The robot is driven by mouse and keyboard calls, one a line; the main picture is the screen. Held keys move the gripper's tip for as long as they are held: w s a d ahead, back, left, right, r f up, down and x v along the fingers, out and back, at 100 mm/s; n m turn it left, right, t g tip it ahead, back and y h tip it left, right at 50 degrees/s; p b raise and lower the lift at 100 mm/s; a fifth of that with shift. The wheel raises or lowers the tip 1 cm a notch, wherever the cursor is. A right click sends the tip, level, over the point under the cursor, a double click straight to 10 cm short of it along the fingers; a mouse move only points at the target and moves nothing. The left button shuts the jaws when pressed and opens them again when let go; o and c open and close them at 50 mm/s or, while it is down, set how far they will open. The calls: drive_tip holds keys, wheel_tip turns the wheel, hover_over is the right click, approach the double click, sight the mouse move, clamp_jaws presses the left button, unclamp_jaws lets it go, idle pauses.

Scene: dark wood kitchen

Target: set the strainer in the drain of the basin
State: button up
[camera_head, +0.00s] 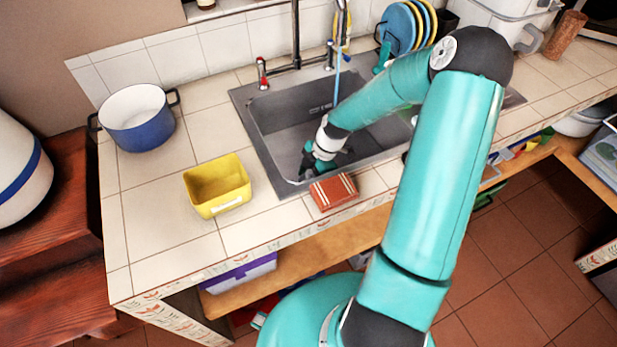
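The grey metal basin (280,112) is set into the white tiled counter below a dark tap. My teal arm reaches over the counter, and my gripper (308,172) is down inside the basin near its front left corner. The gripper is small here and partly hidden by its own wrist, so its finger opening is unclear. I cannot make out the strainer or the drain; the wrist and gripper cover part of the basin floor.
A yellow tub (217,186) and a reddish-brown box (333,191) stand on the counter by the basin's front left. A blue pot (138,118) is at the far left. The tap (297,60) rises behind the basin. Colourful plates (399,28) stand in a rack behind my arm.

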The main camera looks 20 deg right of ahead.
drive_tip(key=shift+f, duration=0.35)
drive_tip(key=shift+f, duration=0.2)
